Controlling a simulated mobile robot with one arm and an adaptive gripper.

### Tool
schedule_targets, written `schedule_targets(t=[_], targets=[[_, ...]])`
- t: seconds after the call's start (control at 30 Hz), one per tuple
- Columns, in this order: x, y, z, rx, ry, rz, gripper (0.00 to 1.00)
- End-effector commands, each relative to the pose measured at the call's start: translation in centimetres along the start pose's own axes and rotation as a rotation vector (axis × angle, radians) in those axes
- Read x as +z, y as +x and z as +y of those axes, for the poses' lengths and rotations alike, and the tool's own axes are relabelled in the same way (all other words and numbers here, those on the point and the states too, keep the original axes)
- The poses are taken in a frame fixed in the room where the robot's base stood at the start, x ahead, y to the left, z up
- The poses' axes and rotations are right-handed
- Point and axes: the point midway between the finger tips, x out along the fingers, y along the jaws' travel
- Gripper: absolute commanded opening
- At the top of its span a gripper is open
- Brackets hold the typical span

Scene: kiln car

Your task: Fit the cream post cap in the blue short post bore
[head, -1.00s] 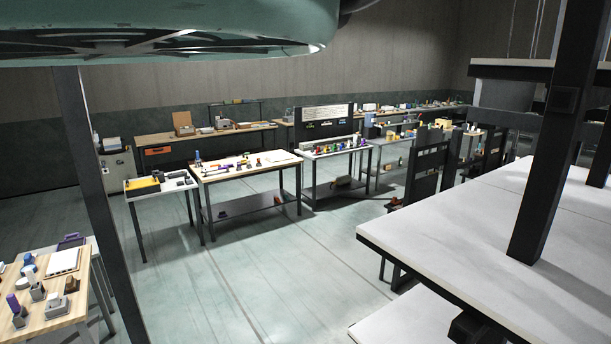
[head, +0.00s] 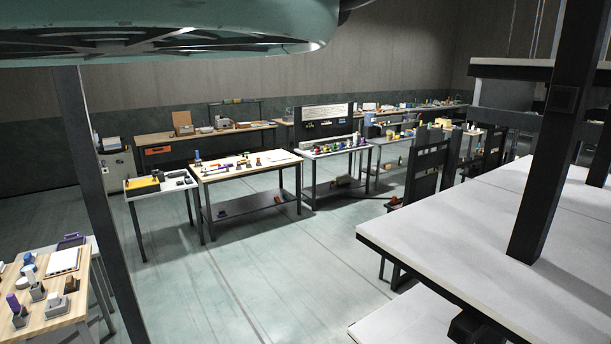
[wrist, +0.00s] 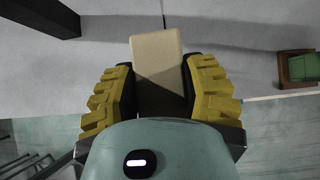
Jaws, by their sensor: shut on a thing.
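In the wrist view the cream post cap (wrist: 157,60) is a smooth tan block held between the yellow ridged fingers of my gripper (wrist: 160,92). My gripper is shut on it, and the cap reaches out past the fingertips. The lower part of the cap is hidden by my gripper's body. The blue short post bore cannot be made out in either view. My gripper does not show in the head view.
A pale shelf slab (wrist: 230,60) lies beyond the cap, with a dark post (wrist: 40,15) at upper left and a green and brown block (wrist: 298,68) at right. In the head view, a white deck (head: 440,230) fills the right; workbenches (head: 245,172) stand across open floor.

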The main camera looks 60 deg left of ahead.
Motion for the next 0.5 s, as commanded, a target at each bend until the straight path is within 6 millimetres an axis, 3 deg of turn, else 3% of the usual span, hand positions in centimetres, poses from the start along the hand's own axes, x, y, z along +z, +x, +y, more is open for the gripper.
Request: schedule_targets(t=[0.5], targets=[[-0.66,0.80,-0.10,-0.001,0.002,-0.001,0.02]])
